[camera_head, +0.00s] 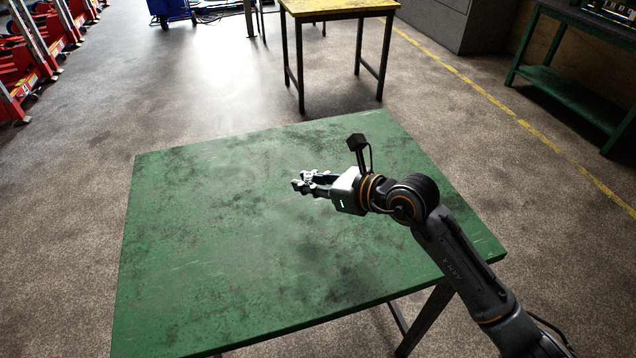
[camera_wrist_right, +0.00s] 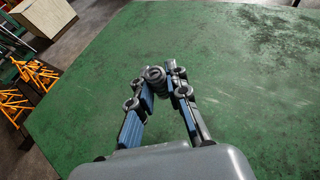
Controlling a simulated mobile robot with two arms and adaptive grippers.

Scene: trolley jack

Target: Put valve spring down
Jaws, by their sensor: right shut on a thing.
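My right gripper (camera_head: 304,183) is over the middle of the green table (camera_head: 200,240) in the head view. In the right wrist view the right gripper (camera_wrist_right: 158,88) is shut on the valve spring (camera_wrist_right: 156,76), a small dark grey coil between the fingertips. The spring is too small to make out clearly in the head view. I cannot tell whether the spring touches the table top or is just above it. My left gripper is in neither view.
The green table top is bare around the gripper. A yellow-topped table (camera_head: 340,6) stands behind it. A green shelf bench (camera_head: 570,95) is at the right, and red equipment (camera_head: 20,75) lines the left. Orange stands (camera_wrist_right: 35,80) show in the right wrist view.

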